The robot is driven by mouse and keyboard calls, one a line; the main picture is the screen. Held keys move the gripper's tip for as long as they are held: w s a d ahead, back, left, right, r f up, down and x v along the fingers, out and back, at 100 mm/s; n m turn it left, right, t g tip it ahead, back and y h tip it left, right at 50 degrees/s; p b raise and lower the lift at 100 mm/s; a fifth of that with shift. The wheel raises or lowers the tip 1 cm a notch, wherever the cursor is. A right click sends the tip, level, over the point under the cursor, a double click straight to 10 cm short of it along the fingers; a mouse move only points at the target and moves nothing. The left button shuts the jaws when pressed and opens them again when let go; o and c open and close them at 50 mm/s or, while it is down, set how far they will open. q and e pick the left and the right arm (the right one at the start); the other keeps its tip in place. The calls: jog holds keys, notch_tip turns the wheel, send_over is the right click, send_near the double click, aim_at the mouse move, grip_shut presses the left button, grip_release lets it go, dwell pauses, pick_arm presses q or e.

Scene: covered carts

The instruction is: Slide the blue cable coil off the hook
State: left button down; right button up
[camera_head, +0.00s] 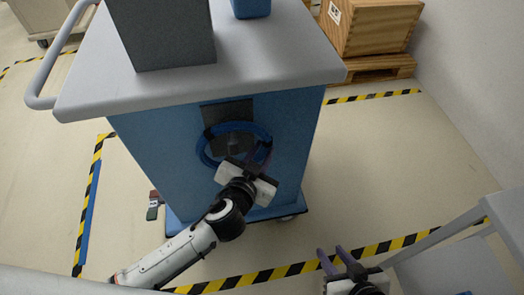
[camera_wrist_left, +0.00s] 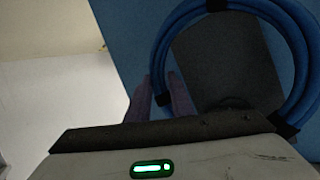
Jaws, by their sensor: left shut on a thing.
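The blue cable coil (camera_head: 207,141) is a ring with black ties against the dark plate (camera_head: 227,112) on the blue front of the cart. My left gripper (camera_head: 262,153) is shut on the coil's lower right side. In the left wrist view, its purple fingers (camera_wrist_left: 160,90) stand on either side of a strand of the coil (camera_wrist_left: 292,35). I cannot clearly make out the hook, or whether the coil still rests on it. My right gripper (camera_head: 332,252) is open and empty at the lower right, away from the cart.
The cart's grey top (camera_head: 285,55) overhangs the front and carries a dark grey box (camera_head: 165,35) and a blue container (camera_head: 251,8). A wooden crate (camera_head: 375,27) stands behind right. A grey cart or frame (camera_head: 440,245) is near my right gripper.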

pick_arm(q)
jog(key=shift+r, duration=0.2)
jog(key=shift+r+p, duration=0.5)
jog(key=shift+p, duration=0.05)
